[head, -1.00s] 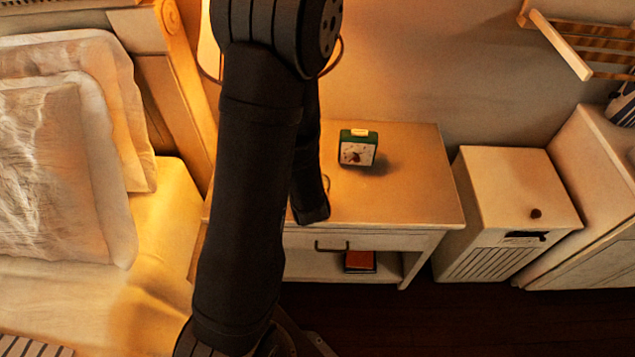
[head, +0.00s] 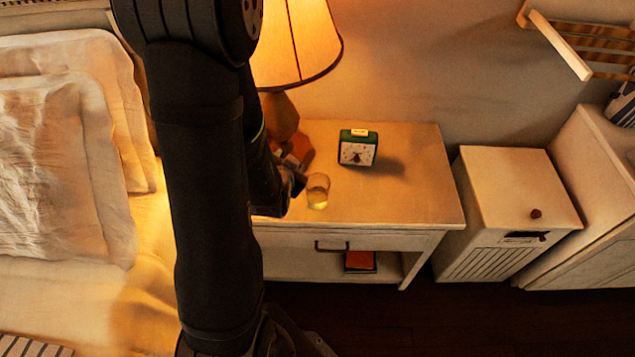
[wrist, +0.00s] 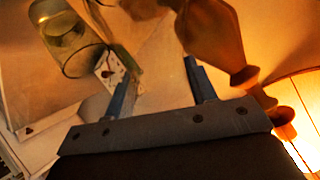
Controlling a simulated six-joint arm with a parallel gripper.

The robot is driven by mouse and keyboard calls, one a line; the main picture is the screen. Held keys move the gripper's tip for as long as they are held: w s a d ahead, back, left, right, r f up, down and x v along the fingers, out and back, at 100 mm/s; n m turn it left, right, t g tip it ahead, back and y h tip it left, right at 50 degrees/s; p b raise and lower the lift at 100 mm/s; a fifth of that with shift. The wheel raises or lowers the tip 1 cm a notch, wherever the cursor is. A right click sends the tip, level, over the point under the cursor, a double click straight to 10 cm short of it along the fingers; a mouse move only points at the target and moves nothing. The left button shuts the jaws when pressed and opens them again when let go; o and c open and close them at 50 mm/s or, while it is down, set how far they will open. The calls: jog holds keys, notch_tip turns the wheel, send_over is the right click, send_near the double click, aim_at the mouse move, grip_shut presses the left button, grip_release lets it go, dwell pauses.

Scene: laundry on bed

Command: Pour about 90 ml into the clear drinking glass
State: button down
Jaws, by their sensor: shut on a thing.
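The clear drinking glass (head: 318,191) stands upright on the nightstand, with a pale yellowish layer that looks like liquid low inside it. In the wrist view the glass (wrist: 68,38) is at the upper left, outside my fingers. My gripper (head: 290,186) is just left of the glass in the head view, partly hidden by my arm. In the wrist view my gripper (wrist: 160,66) shows two blue fingers with a gap between them. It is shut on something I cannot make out. No pouring stream shows.
A lamp (head: 300,45) stands behind my gripper, its wooden base (wrist: 212,35) close to the right finger in the wrist view. A green clock (head: 358,148) is behind the glass. The nightstand's right part (head: 420,190) is clear. The bed (head: 60,260) lies left.

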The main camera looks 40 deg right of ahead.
jog(key=shift+w+a+r+n+g+h, duration=0.45)
jog(key=shift+w+a+n+h, duration=0.2)
jog(key=shift+w+n, duration=0.1)
jog(key=shift+w+a+n+h, duration=0.35)
jog(key=shift+w+a, duration=0.1)
jog(key=shift+w+a+f+n+g+h, duration=0.1)
jog(key=shift+w+a+n+g+h, duration=0.4)
jog(key=shift+n+h, duration=0.2)
